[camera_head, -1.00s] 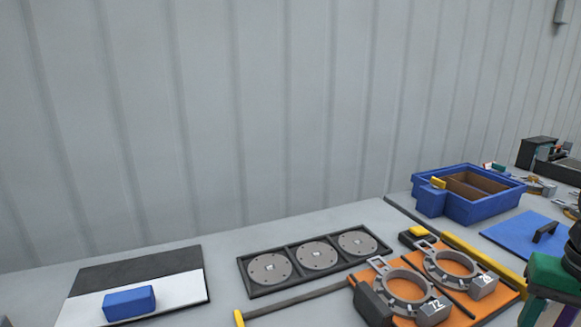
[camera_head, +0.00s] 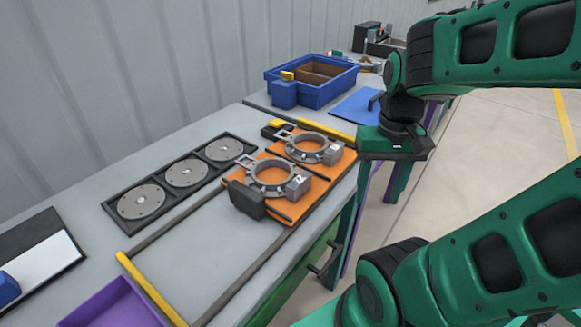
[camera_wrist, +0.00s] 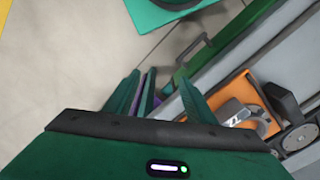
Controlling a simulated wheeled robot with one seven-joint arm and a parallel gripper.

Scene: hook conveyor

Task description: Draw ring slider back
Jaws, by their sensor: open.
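The near plate (camera_head: 240,205) bears a ring (camera_head: 271,171) and a dark block (camera_head: 247,200). The far plate (camera_head: 340,160) bears another ring (camera_head: 313,135). An orange plate also shows at the right of the wrist view (camera_wrist: 246,92), beside a dark block (camera_wrist: 279,97). My gripper (camera_wrist: 157,76) is open and empty, off the table's front edge and apart from both plates. In the head view its hand is right of the far plate; its fingertips cannot be made out there.
Dark rails run left to a yellow end bar (camera_head: 148,287). A tray of discs (camera_head: 178,160) lies behind them. A blue bin (camera_head: 318,98) stands at the back. A drawer handle (camera_head: 326,262) juts from the green front; it also shows in the wrist view (camera_wrist: 190,49). A purple tray (camera_head: 118,305) is near left.

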